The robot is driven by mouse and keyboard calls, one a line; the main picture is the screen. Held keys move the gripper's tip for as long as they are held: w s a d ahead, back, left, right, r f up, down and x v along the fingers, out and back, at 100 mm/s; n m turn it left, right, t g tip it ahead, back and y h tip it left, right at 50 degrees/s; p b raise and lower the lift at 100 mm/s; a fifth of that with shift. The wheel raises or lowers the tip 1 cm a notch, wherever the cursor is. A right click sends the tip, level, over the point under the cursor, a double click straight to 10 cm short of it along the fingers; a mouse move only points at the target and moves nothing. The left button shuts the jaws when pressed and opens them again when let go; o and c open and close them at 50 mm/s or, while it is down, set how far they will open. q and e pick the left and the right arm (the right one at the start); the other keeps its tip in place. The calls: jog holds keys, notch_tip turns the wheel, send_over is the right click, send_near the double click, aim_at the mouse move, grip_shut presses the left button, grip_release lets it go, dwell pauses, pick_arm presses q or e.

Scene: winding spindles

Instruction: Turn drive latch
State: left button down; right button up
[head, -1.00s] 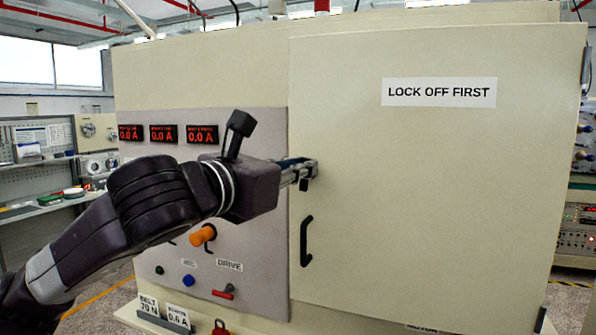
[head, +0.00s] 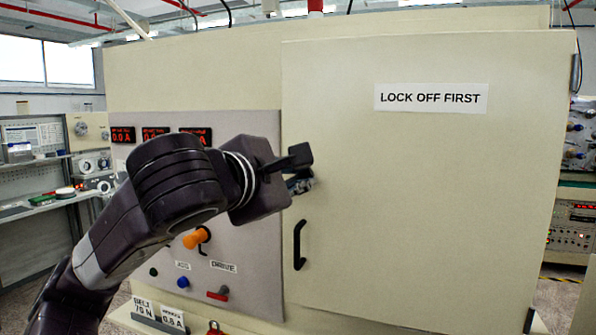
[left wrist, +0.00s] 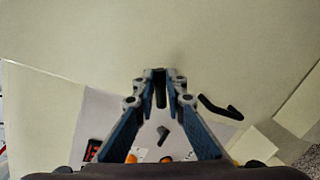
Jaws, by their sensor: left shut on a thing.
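My left gripper (head: 302,184) is at the left edge of the big cream cabinet door (head: 420,190), above the black door handle (head: 299,245). Its fingers are partly hidden behind my wrist in the head view. In the left wrist view, the gripper (left wrist: 160,76) is closed around a dark bar, the latch (left wrist: 160,95), which lies lengthwise between the fingers. In the head view the latch is hidden by the gripper and wrist. The door is shut flush with the cabinet. My right gripper is not in view.
The grey panel left of the door carries red displays (head: 195,135), an orange knob (head: 196,238), a blue button (head: 183,282) and a red switch (head: 218,294) under a DRIVE label (head: 223,267). A LOCK OFF FIRST sign (head: 431,98) is on the door.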

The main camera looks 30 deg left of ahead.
pick_arm(q)
jog(key=shift+w+d+f+m+y, duration=0.15)
jog(key=shift+m+y, duration=0.1)
jog(key=shift+m, duration=0.5)
jog(key=shift+s+f+m+y, duration=0.1)
jog(key=shift+m+y, duration=0.1)
jog(key=shift+m, duration=0.6)
jog(key=shift+w+d+f+m+y, duration=0.15)
jog(key=shift+m+y, duration=0.1)
jog(key=shift+m, duration=0.5)
jog(key=shift+s, duration=0.15)
jog(key=c, duration=2)
grip_release()
jog(key=shift+o, duration=0.2)
jog(key=v, duration=1.1)
jog(key=shift+s+r, duration=0.3)
jog(key=shift+s, duration=0.05)
jog(key=shift+d, duration=0.15)
